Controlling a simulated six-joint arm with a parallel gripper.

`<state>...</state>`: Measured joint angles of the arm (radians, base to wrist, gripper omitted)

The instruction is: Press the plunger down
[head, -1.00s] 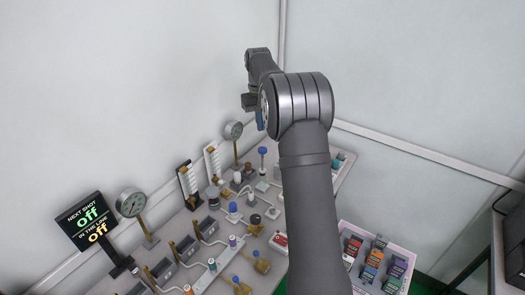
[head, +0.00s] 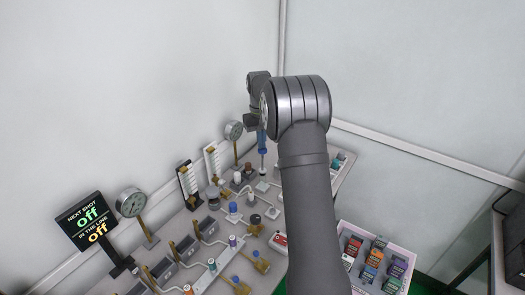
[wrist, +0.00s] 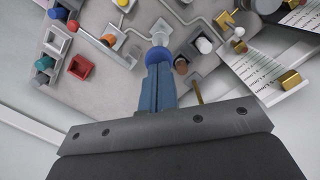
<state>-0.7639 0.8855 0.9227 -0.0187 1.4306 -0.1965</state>
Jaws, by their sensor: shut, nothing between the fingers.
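The plunger shows in the wrist view as a round blue cap (wrist: 157,55) above a pale stem and a light base plate. In the head view its pale stem (head: 263,163) stands upright at the back of the bench, below my gripper. My gripper (head: 262,148) points down with blue fingers, directly over the plunger. In the wrist view the shut fingers (wrist: 158,68) end at the blue cap, and nothing is held between them. The fingertips partly cover the cap. I cannot tell whether they touch it or sit just above.
A round gauge (head: 233,131) on a post stands close to my gripper's left. Two tall scales, knobs and brass valves fill the bench toward the front left. A lit sign (head: 88,222) reads off twice. A pale tray (head: 343,263) of coloured blocks lies at the right.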

